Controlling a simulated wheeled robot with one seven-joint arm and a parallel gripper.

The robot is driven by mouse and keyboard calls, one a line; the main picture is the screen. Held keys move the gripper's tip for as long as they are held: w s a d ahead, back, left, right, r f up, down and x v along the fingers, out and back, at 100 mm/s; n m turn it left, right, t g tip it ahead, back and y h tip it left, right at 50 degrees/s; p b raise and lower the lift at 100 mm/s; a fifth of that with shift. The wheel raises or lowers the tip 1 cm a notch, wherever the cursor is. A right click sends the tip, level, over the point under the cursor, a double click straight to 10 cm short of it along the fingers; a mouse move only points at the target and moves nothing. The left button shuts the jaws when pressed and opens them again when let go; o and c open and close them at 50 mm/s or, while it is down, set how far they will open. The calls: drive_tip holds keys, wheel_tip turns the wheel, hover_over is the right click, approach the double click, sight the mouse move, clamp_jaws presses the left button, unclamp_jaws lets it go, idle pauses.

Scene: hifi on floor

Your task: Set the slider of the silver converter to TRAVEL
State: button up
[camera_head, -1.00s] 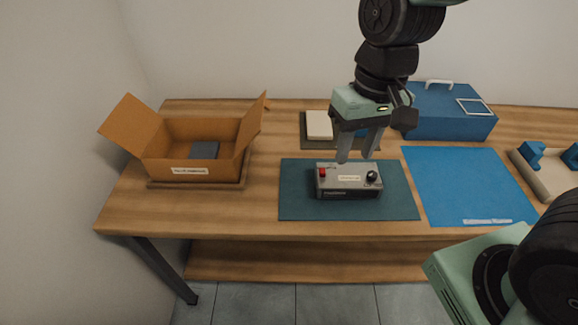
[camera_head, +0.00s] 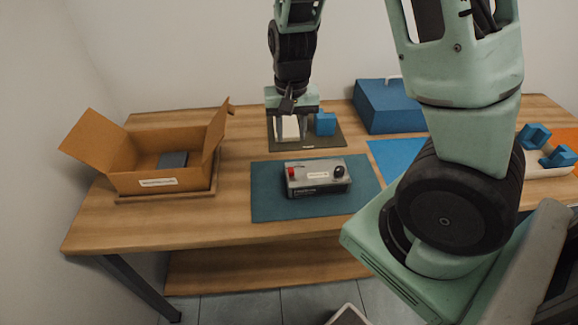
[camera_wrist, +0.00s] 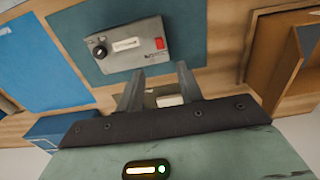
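The silver converter (camera_head: 317,180) lies flat on a dark teal mat (camera_head: 268,208), with a red button at its left, a black knob at its right and a pale label between. It also shows in the wrist view (camera_wrist: 132,62). I cannot make out its slider or any TRAVEL marking. My gripper (camera_head: 289,132) is behind the converter, over the back mat, with its fingers apart. In the wrist view my gripper (camera_wrist: 161,85) has nothing clamped; a cream block (camera_wrist: 168,101) shows beyond the gap between the fingers. I cannot tell how high the fingers are.
A dark back mat (camera_head: 328,139) holds the cream block and a blue block (camera_head: 325,123). A blue case (camera_head: 385,107) stands at back right, a blue sheet (camera_head: 385,152) before it. An open cardboard box (camera_head: 145,180) is at left. A pale holder with blue pieces (camera_head: 545,158) is far right.

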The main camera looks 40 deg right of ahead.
sight(291, 170)
wheel_tip(291, 170, down, 12)
drive_tip(key=shift+r+b, duration=0.15)
drive_tip(key=shift+b, duration=0.4)
clamp_jaws()
